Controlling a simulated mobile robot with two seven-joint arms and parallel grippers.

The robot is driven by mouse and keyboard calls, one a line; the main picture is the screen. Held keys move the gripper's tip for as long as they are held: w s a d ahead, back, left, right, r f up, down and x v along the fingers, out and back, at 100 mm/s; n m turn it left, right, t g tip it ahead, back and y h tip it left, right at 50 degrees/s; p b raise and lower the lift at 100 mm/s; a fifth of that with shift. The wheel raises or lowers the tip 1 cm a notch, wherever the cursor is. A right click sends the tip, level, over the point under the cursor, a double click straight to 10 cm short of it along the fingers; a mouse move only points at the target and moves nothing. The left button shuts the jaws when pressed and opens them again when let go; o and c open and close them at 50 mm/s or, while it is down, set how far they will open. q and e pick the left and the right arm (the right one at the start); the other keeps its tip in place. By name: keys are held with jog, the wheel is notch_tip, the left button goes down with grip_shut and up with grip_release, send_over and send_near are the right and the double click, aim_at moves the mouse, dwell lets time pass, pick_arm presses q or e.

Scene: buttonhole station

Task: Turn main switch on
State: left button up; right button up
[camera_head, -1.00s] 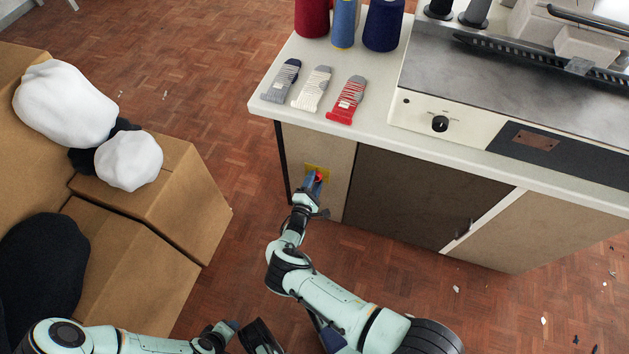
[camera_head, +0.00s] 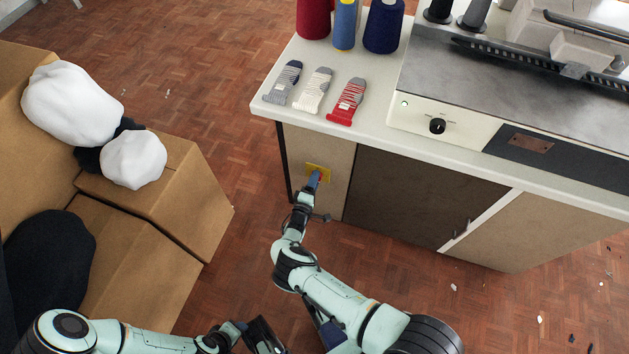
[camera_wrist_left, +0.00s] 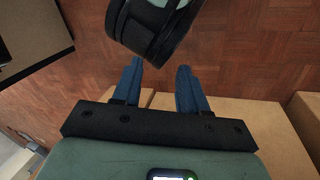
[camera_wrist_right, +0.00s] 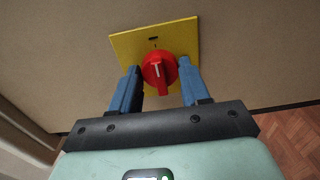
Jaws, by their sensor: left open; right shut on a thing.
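The main switch is a red rotary knob (camera_wrist_right: 157,72) on a yellow plate (camera_wrist_right: 184,36), set in the beige cabinet front. In the right wrist view its white mark points up toward the short line on the plate. My right gripper (camera_wrist_right: 160,71) is shut on the knob, one blue finger on each side. In the head view the plate (camera_head: 327,170) shows beside the fingertips, and the gripper (camera_head: 316,180) mostly hides the knob. My left gripper (camera_wrist_left: 160,66) is open and empty, low over the floor.
The worktop (camera_head: 375,140) overhangs the switch and carries socks (camera_head: 347,102), yarn cones (camera_head: 384,25) and the machine. Cardboard boxes (camera_head: 185,200) with white and dark bundles stand at left. Open parquet floor lies between the boxes and the cabinet.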

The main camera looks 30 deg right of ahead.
jog(key=shift+a, duration=0.1)
jog(key=o, duration=1.1)
jog(key=shift+c, duration=0.2)
pick_arm(q)
jog(key=s+d+r+g+p, duration=0.1)
jog(key=s+d+r+p, duration=0.1)
jog(key=s+r+p, duration=0.1)
jog(key=shift+s+r+g+h, duration=0.3)
jog(key=shift+s, duration=0.45)
pick_arm(e)
jog(key=v, duration=1.3)
jog(key=shift+s, duration=0.15)
